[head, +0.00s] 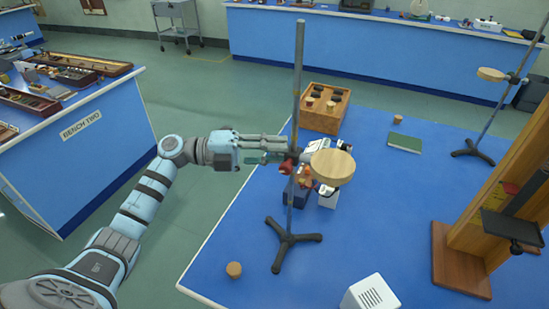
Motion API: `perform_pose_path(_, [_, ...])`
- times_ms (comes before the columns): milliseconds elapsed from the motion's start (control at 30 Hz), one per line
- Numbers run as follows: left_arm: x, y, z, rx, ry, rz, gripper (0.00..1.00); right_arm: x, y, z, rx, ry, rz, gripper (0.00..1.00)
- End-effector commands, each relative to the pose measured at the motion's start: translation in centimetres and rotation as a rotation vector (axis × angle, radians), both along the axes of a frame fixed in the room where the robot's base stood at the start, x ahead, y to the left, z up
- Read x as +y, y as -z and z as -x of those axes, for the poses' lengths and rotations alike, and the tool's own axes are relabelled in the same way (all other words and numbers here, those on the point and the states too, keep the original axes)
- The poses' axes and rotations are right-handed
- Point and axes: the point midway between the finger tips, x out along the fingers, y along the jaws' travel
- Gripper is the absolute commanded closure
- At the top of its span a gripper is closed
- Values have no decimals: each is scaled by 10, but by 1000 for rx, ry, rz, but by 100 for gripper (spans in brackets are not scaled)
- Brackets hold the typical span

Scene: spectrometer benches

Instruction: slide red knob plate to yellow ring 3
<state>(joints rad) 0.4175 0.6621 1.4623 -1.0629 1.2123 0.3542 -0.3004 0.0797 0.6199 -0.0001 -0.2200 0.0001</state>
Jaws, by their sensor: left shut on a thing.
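The red knob plate is a round wooden disc (332,168) on a clamp with a red knob (286,168). It sits on the upright grey rod (298,70) of a stand with a dark three-legged base (290,238). My left gripper (287,148) reaches in from the left and is shut on the clamp side of the plate, at the rod. The exact contact is small and partly hidden. My right gripper is not in view.
A wooden box (322,108) with dark pieces, a green book (404,143) and small items behind the disc stand on the blue bench top (385,215). A cork (234,270) and a white box (370,294) lie in front. A wooden frame (463,262) stands right; another stand (475,150) is behind.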

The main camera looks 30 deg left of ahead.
Motion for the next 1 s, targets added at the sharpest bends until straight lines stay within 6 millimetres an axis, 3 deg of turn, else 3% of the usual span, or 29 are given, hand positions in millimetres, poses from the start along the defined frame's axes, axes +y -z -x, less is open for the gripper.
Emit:
perform_pose_path(33, [0, -19, 0, -3, 0, -1, 100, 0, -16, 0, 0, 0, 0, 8])
perform_pose_path(233, [0, -45, 0, 0, 0, -1, 100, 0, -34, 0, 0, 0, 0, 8])
perform_pose_path(700, [0, -50, 0, 0, 0, -1, 100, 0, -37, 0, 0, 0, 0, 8])
perform_pose_path(733, [0, -50, 0, 0, 0, -1, 74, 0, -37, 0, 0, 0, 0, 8])
perform_pose_path(800, [0, -50, 0, 0, 0, -1, 63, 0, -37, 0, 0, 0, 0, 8])
perform_pose_path(1000, [0, -50, 0, 0, 0, -1, 61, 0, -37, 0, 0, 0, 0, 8])
